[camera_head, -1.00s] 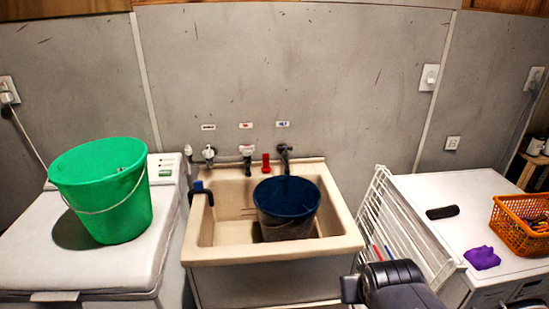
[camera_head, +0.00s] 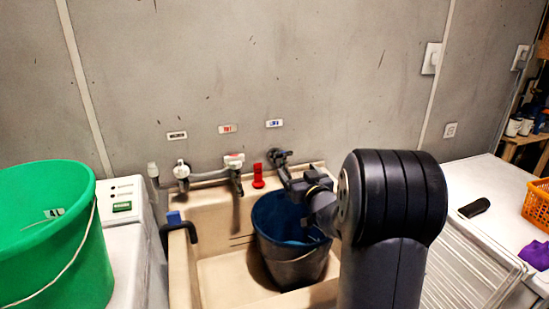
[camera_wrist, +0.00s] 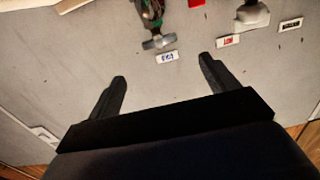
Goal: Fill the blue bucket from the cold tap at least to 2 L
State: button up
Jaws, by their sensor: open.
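The blue bucket (camera_head: 294,268) stands upright in the sink basin, under the cold tap (camera_head: 279,158). The blue-marked label (camera_head: 274,123) is on the wall above that tap; the label also shows in the wrist view (camera_wrist: 167,57). My gripper (camera_wrist: 162,68) is open and empty. In the wrist view the cold tap's grey handle (camera_wrist: 158,42) lies just beyond and between my fingertips, apart from them. In the head view my gripper is above the bucket's rim, close to the tap, and my arm hides the bucket's right side. I cannot tell whether water is running or in the bucket.
The red-labelled tap (camera_head: 234,162) and another tap (camera_head: 181,170) are left of the cold one. A red object (camera_head: 258,177) stands between taps. A green bucket (camera_head: 50,240) is at left. A white rack (camera_head: 465,275) and orange basket (camera_head: 538,205) are at right.

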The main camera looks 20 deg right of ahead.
aim_at(287, 155)
jog(key=w+p, duration=0.1)
jog(key=w, duration=0.9)
jog(key=shift+w+p, duration=0.2)
jog(key=shift+p, duration=0.1)
jog(key=shift+c, duration=0.3)
jog(key=c, duration=0.9)
jog(key=shift+d+r, duration=0.1)
jog(key=shift+r, duration=0.05)
